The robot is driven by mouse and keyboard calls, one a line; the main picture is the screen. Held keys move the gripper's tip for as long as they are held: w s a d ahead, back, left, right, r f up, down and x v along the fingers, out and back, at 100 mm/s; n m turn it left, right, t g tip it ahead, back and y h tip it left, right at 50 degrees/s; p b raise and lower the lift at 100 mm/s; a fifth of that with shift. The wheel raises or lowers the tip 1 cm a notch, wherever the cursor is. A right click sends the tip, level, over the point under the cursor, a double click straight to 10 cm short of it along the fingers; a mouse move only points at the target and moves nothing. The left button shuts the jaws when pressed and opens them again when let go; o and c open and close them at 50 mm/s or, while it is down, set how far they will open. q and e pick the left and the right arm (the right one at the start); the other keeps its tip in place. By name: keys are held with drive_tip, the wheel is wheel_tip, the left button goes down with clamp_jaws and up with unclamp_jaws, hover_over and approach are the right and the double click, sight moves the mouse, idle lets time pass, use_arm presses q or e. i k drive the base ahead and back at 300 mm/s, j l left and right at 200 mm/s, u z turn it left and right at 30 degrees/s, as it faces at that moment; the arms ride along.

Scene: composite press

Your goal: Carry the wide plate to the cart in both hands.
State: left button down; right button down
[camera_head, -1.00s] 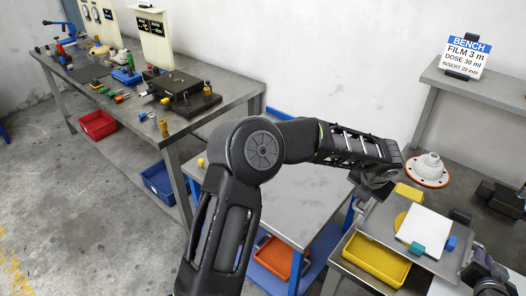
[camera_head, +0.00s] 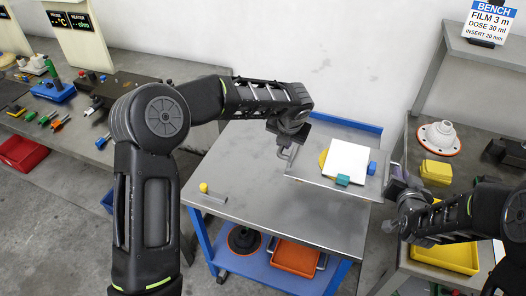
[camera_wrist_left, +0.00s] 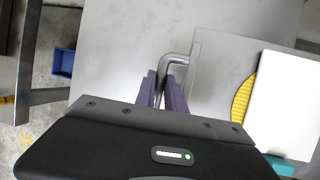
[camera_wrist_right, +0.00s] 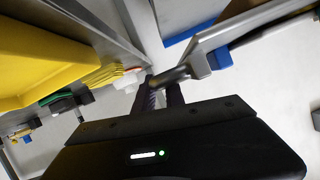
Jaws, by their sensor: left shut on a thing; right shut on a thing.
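The wide plate (camera_head: 372,189) is a flat grey metal tray with a handle at each end. In the head view it lies over the right back part of the cart's grey top (camera_head: 250,165); I cannot tell whether it touches. My left gripper (camera_head: 287,148) is shut on the left handle (camera_wrist_left: 180,59), clear in the left wrist view. My right gripper (camera_head: 393,190) is shut on the right handle (camera_wrist_right: 168,77). On the plate are a white slab (camera_head: 346,160), a yellow disc (camera_head: 323,158) partly under it, a teal block (camera_head: 343,180) and a blue block (camera_head: 372,168).
A small yellow-knobbed piece (camera_head: 205,190) sits on the cart's left edge. An orange bin (camera_head: 295,257) is on its lower shelf. The right bench holds a white flanged part (camera_head: 438,138) and a yellow bin (camera_head: 447,254). The front of the cart top is clear.

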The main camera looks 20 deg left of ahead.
sight(260, 162)
drive_tip(key=j, duration=0.65)
drive_tip(key=i+j, duration=0.1)
drive_tip(key=j, duration=0.55)
